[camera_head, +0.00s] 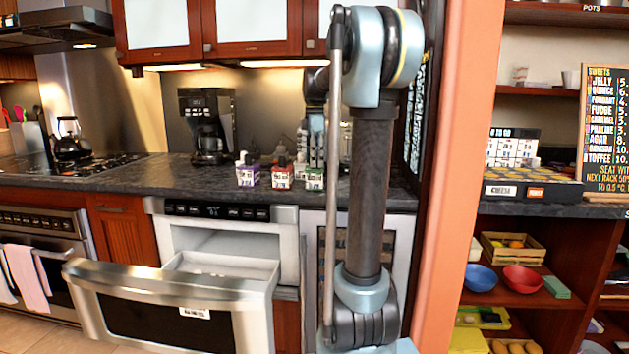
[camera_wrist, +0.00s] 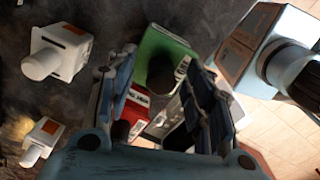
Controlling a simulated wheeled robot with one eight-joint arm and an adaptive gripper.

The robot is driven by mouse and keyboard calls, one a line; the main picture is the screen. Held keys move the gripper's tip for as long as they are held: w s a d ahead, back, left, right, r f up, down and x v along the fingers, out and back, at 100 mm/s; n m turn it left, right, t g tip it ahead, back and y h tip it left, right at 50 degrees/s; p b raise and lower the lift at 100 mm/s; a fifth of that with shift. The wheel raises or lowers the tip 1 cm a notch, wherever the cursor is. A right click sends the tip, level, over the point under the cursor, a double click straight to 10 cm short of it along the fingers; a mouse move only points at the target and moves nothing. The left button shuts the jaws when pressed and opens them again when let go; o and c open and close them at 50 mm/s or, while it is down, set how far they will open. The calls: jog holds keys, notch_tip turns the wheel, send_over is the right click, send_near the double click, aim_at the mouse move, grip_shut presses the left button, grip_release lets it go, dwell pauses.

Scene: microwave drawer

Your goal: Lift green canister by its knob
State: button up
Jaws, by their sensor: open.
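The green canister (camera_wrist: 165,45) stands below my gripper in the wrist view, with its dark round knob (camera_wrist: 160,75) facing up towards the camera. My open gripper (camera_wrist: 163,62) has one finger on each side of the knob in the picture; I cannot tell whether the fingertips reach its height. In the head view a green-labelled canister (camera_head: 314,179) stands on the dark counter below my gripper, partly beside my arm, which hides much of that area.
A red canister (camera_head: 282,174) and a purple-labelled one (camera_head: 248,172) stand left of it on the counter. A coffee maker (camera_head: 208,125) stands behind. The microwave drawer (camera_head: 180,305) is open below.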

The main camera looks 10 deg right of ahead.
jog(key=shift+f, duration=0.35)
jog(key=shift+c, duration=0.4)
grip_shut()
